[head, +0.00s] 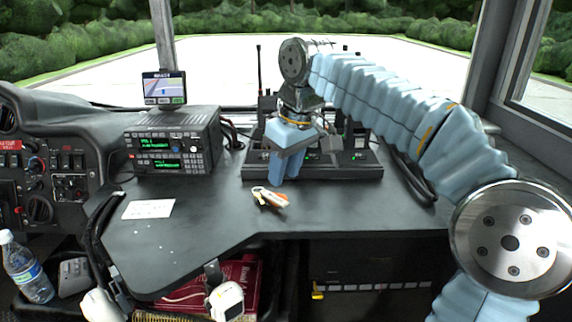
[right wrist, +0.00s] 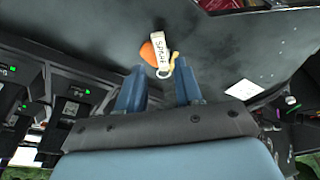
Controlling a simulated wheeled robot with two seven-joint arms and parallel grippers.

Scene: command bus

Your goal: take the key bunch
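The key bunch (head: 269,197) lies on the dark desk, near its front edge. It has an orange tag, a white tag and a yellowish key on a ring. In the right wrist view the key bunch (right wrist: 158,55) lies beyond the fingertips, and the white tag has dark lettering. My right gripper (head: 285,178) is above the desk, just behind the key bunch and apart from it. In the right wrist view its two fingers (right wrist: 160,88) are spread with nothing between them. My left gripper is not in view.
A radio set (head: 172,140) with a small screen (head: 164,88) stands left on the desk (head: 200,225). A charger rack (head: 345,165) with green lights stands behind my right gripper. A white paper (head: 148,209) lies left of the keys. A bottle (head: 25,268) stands low at left.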

